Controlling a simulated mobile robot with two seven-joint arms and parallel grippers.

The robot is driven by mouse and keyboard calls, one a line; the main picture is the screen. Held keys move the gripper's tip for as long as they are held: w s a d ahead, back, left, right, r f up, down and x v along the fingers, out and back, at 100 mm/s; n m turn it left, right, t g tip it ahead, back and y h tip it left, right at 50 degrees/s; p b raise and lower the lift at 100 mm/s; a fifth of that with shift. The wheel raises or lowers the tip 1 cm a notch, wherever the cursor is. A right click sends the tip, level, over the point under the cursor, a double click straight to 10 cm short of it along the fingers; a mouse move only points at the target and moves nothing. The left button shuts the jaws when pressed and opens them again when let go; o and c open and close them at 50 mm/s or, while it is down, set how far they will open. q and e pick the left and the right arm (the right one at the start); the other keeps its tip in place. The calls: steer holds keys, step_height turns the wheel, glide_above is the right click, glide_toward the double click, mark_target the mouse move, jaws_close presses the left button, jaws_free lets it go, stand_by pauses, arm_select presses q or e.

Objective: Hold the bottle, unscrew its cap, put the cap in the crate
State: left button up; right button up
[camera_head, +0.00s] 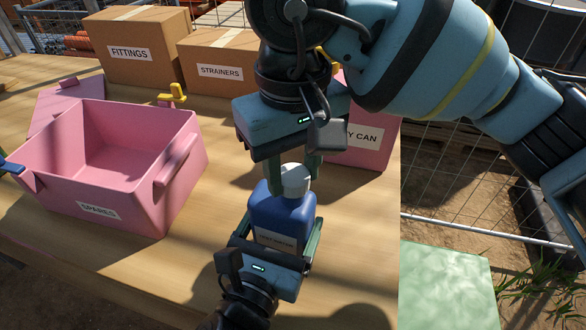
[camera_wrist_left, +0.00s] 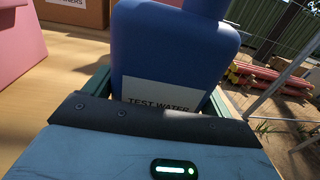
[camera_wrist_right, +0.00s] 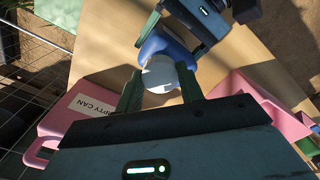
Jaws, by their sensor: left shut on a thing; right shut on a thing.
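A blue bottle (camera_head: 283,218) with a white cap (camera_head: 294,178) stands upright near the table's front. Its label reads "TEST WATER" in the left wrist view (camera_wrist_left: 170,50). My left gripper (camera_head: 278,235) is shut on the bottle's body from the front, one finger on each side. My right gripper (camera_head: 294,172) comes down from above and is shut on the cap. In the right wrist view the white cap (camera_wrist_right: 160,74) sits between its fingers, over the bottle. The pink crate (camera_head: 180,165) marked "SPARES" stands open and looks empty, left of the bottle.
Boxes marked "FITTINGS" (camera_head: 133,55) and "STRAINERS" (camera_head: 222,72) stand at the back. A pink container (camera_head: 365,145), its label partly hidden, stands behind my right gripper. A pink lid-like piece (camera_head: 68,98) lies behind the crate. Bare wood lies between crate and bottle.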

mark_target(292, 175)
steer(key=shift+r, duration=0.15)
steer(key=shift+r, duration=2)
arm_select(q)
steer(key=o, duration=1.8)
steer(key=shift+c, duration=0.2)
steer(key=shift+s, duration=0.1)
